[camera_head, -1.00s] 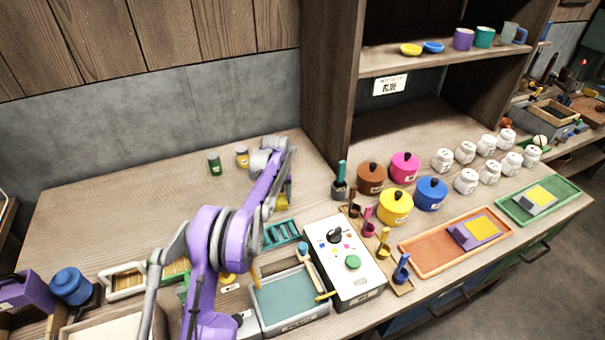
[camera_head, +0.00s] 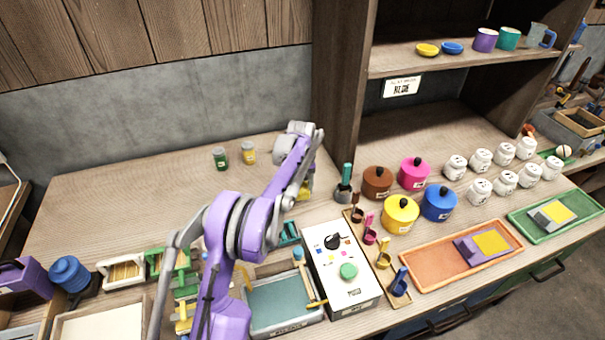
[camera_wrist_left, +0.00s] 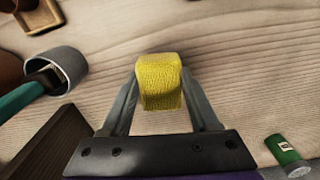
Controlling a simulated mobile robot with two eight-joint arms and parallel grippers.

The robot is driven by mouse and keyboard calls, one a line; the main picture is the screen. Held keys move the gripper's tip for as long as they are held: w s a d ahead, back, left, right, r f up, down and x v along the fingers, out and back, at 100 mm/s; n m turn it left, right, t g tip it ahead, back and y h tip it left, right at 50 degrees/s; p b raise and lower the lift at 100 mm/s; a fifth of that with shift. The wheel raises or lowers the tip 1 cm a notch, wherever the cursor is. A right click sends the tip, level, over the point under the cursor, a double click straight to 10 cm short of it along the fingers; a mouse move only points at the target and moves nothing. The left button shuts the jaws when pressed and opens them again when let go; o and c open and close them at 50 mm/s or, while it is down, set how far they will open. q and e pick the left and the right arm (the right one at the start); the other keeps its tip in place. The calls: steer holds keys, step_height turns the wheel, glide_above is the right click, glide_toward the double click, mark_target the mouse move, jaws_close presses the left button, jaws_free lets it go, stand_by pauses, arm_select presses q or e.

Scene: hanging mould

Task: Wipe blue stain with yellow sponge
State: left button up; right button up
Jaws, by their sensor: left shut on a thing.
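The yellow sponge (camera_wrist_left: 160,84) is a small textured block held between the fingertips of my left gripper (camera_wrist_left: 160,100) in the left wrist view. In the head view my left gripper (camera_head: 303,192) is over the wooden worktop, left of the grey cup with the teal handle, and my purple arm partly hides it. Only a small bit of yellow shows there. I cannot make out a blue stain in either view; the wood seen around the sponge is bare. My right gripper is not in view.
The grey cup (camera_head: 343,191) stands close right of the gripper, before several coloured pots. A white control box (camera_head: 341,265) and a grey tray (camera_head: 284,329) are in front. Green (camera_head: 220,159) and yellow (camera_head: 248,153) jars stand behind left.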

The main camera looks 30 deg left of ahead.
arm_select(q)
steer(key=shift+r, duration=0.6)
step_height(320, 180, up, 2)
steer(key=shift+r+p, duration=0.1)
steer(key=shift+p, duration=0.45)
steer(key=shift+r+p, duration=0.3)
steer(key=shift+r, duration=0.6)
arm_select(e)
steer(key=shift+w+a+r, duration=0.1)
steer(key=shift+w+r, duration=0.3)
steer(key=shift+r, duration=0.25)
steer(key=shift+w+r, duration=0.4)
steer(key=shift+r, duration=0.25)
